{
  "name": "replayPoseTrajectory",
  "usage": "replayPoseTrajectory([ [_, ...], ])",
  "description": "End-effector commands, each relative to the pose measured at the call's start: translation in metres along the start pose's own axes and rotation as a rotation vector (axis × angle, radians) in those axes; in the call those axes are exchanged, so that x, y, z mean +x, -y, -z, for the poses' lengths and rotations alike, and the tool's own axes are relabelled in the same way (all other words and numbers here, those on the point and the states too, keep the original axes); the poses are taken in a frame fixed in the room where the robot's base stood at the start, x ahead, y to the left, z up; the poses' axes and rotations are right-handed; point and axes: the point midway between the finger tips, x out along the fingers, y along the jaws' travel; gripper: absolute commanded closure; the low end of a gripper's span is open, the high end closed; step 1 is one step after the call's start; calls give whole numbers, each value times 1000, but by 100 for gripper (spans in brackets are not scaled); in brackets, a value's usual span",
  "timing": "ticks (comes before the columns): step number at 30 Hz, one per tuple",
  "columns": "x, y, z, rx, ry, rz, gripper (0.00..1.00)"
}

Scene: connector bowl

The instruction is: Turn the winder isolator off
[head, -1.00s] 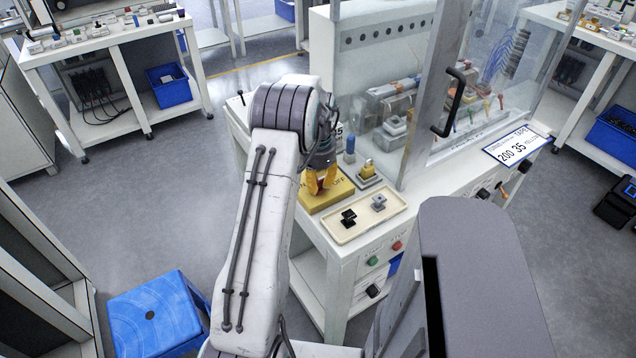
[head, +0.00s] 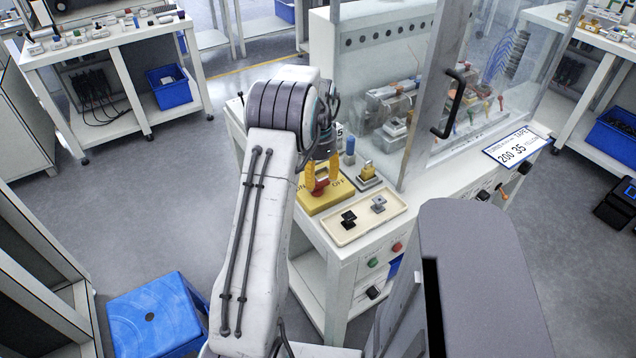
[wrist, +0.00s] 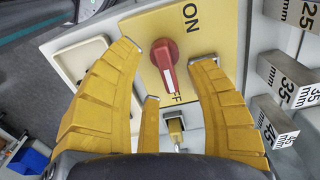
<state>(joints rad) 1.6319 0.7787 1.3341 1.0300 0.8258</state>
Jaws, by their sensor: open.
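The winder isolator is a yellow plate (head: 320,203) lettered ON and OFF with a red rotary knob (head: 320,187), at the near left corner of the white bench. In the wrist view the knob (wrist: 164,60) has a white mark on its lower end, which points down towards the partly hidden OFF lettering; ON is at the upper right. My gripper (head: 321,174) is open just above the knob. In the wrist view its yellow fingers (wrist: 170,55) are spread on both sides of the knob, apart from it.
A cream tray (head: 347,234) with two small parts lies in front of the plate. A small padlock (head: 367,170) on a grey base stands beside it. A clear guard with a black handle (head: 455,103) rises behind. A blue stool (head: 150,317) stands on the floor at left.

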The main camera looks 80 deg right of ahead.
Motion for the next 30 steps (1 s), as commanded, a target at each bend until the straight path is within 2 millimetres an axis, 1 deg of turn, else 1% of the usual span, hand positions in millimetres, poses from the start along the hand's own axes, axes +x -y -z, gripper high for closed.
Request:
replayPoseTrajectory([
  [1,-11,1,1,0,-4,4,50],
  [6,-40,1,1,0,-4,4,50],
  [12,-66,0,1,0,-2,2,50],
  [15,-76,0,1,0,-2,2,50],
  [21,-84,0,0,1,-1,1,50],
  [30,-85,0,0,0,0,0,50],
])
